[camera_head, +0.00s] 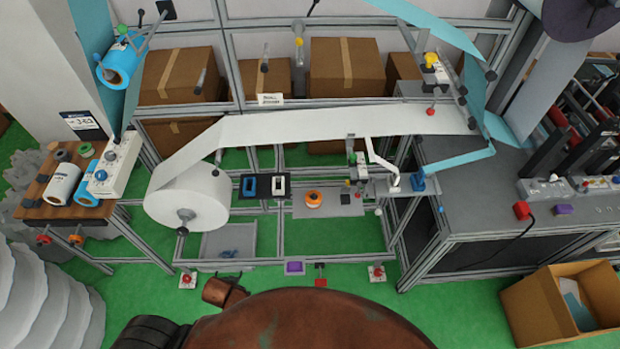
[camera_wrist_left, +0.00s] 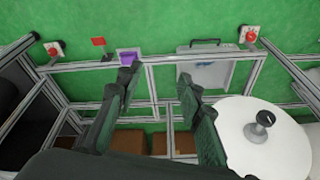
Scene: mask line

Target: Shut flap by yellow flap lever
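Several yellow parts show in the head view, and I cannot tell for certain which is the flap lever. One yellow knob (camera_head: 431,58) tops a small white unit at the right end of the white web. Another yellow tip (camera_head: 299,42) is on an upright post at the back centre. No flap can be clearly made out. My left gripper (camera_wrist_left: 157,82) shows only in the left wrist view, fingers apart and empty, above the frame and green floor. My right gripper is in neither view.
A large white roll (camera_head: 187,203) feeds the white web (camera_head: 345,121) across the metal frame. It also shows in the left wrist view (camera_wrist_left: 255,150). A dark machine table (camera_head: 480,190) stands at right, an open carton (camera_head: 565,303) at lower right. Green floor lies in front.

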